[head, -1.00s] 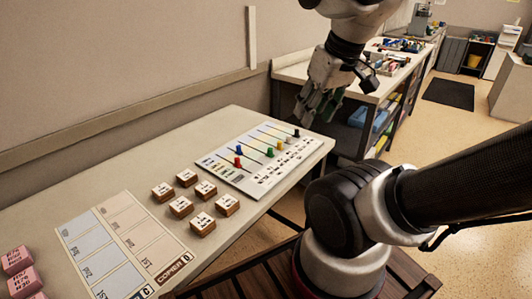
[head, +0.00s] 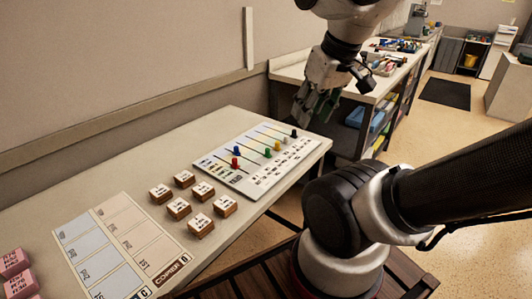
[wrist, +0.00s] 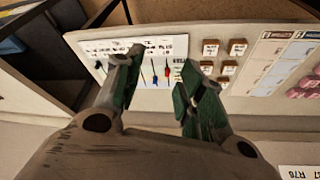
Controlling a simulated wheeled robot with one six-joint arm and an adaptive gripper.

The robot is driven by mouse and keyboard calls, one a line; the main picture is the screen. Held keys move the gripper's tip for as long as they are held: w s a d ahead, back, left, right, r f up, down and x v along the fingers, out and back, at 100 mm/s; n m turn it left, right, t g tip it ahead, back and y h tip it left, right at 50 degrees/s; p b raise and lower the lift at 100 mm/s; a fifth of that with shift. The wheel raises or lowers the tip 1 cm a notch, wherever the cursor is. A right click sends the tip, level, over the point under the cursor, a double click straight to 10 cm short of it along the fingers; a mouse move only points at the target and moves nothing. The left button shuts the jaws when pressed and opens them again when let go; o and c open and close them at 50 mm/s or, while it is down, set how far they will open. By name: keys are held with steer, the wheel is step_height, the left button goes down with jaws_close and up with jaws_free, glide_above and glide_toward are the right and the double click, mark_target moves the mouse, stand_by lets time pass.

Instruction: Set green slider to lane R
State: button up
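The white slider board (head: 222,171) lies on the pale table, with printed lanes and labels. Its green slider (head: 268,153) stands near the middle of its lane, closer to the labelled right side than the blue slider (head: 237,150) and red slider (head: 235,163). The yellow slider (head: 277,146) and black slider (head: 294,133) are farther back. My gripper (head: 318,106) hangs beyond the board's far end, above it and apart from the sliders. In the wrist view my gripper (wrist: 160,72) is open and empty, its fingers framing part of the board (wrist: 95,48); the lane letters are unreadable.
Several wooden label blocks (head: 200,226) stand on the table left of the board. A printed chart (head: 125,245) and pink blocks (head: 14,264) lie farther left. A second table (head: 290,68) with shelves stands behind my gripper. The wall runs along the table's back.

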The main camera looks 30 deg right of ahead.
stand_by(0.3)
steer(key=n+g, duration=0.4)
steer(key=n, duration=0.1)
glide_above(267, 149)
steer(key=f, duration=1.9)
steer(key=shift+s+f, duration=0.2)
steer(key=shift+f, duration=0.15)
steer(key=shift+w+r+n, duration=0.1)
steer(key=shift+r+n, duration=0.1)
steer(key=shift+n, duration=0.2)
steer(key=shift+w+f, duration=0.1)
steer(key=shift+f, duration=0.2)
step_height(267, 149, down, 7)
steer(key=shift+f, duration=0.15)
